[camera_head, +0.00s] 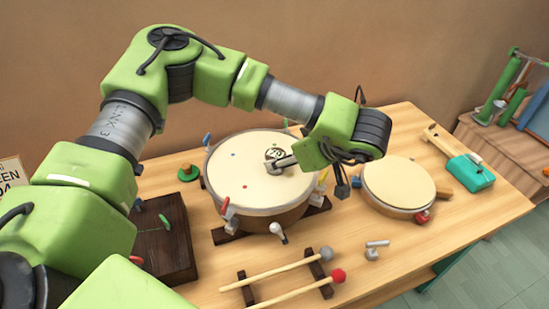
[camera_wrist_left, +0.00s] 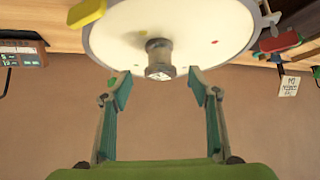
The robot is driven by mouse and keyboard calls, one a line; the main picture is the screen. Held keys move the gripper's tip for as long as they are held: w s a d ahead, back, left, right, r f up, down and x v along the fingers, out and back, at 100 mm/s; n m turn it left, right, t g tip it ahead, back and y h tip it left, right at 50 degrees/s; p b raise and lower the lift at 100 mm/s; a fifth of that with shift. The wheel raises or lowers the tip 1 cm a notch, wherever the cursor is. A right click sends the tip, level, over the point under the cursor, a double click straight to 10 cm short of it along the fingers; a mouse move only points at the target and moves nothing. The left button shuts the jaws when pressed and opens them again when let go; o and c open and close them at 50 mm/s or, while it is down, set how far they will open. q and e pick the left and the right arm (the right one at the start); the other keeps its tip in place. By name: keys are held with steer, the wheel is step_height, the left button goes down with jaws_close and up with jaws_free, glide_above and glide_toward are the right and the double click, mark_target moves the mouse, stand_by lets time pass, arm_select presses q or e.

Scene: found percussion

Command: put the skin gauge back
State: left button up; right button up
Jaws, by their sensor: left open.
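The skin gauge (camera_head: 274,153), a small grey piece with a round dial face, stands on the cream skin of the large drum (camera_head: 240,178). In the left wrist view the gauge (camera_wrist_left: 159,60) is a short grey cylinder on the drum skin (camera_wrist_left: 205,45). My left gripper (camera_wrist_left: 160,88) is open, and the gauge is centred between the lines of its fingers, around or just beyond the tips; no contact shows. In the head view the left gripper (camera_head: 312,172) is over the drum's right side, partly hidden by its own wrist. My right gripper is not in view.
A smaller drum (camera_head: 398,182) stands at right, near a teal tool (camera_head: 470,173). A dark wooden box (camera_head: 165,235) is left of the large drum. Two mallets (camera_head: 290,270) lie on a rack in front. Bare tabletop shows near the small metal pieces (camera_head: 375,247).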

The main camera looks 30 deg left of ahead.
mark_target(279, 156)
arm_select(q)
steer(key=shift+w+a+f, duration=0.15)
steer(key=shift+a+f, duration=0.15)
steer(key=shift+a, duration=0.05)
steer(key=shift+a+f, duration=0.1)
steer(key=shift+f, duration=0.05)
steer(key=p+x, duration=0.1)
steer(key=x, duration=0.3)
steer(key=shift+w+a+p, duration=0.15)
steer(key=shift+a+p, duration=0.05)
steer(key=shift+p, duration=0.15)
steer(key=shift+a+f, duration=0.2)
steer(key=shift+f, duration=0.1)
steer(key=shift+w, duration=0.1)
steer(key=c, duration=1.4)
jaws_close()
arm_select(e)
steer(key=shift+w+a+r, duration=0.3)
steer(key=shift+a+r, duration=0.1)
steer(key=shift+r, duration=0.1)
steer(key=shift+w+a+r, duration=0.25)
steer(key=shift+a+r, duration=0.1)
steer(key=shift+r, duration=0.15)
arm_select(q)
steer(key=shift+r, duration=0.15)
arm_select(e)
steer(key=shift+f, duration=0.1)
